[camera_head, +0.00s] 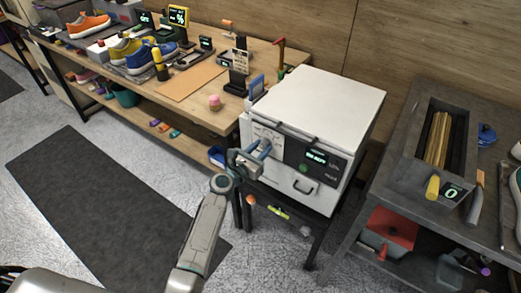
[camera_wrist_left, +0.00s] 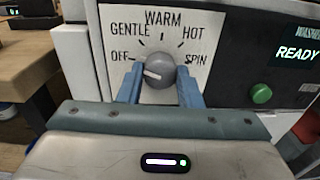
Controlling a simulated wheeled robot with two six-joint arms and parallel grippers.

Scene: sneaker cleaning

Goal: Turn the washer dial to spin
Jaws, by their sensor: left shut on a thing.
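The white washer (camera_head: 318,95) stands in the middle of the head view with its panel facing me. In the left wrist view the round grey dial (camera_wrist_left: 162,70) sits on a label plate (camera_wrist_left: 200,25) marked OFF, GENTLE, WARM, HOT and SPIN. The dial's white mark points left, towards OFF. SPIN is at the plate's right. My left gripper (camera_wrist_left: 162,82) is shut on the dial, with one blue finger on each side. In the head view my left gripper (camera_head: 262,150) is at the washer's front and hides the dial. My right gripper is not in view.
The washer's display (camera_wrist_left: 298,53) reads READY, with a green button (camera_wrist_left: 261,93) below it. A wooden workbench (camera_head: 215,115) with sneakers stands at the left. A grey table (camera_head: 398,170) with a tray stands at the right. A dark mat (camera_head: 95,215) lies on the floor.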

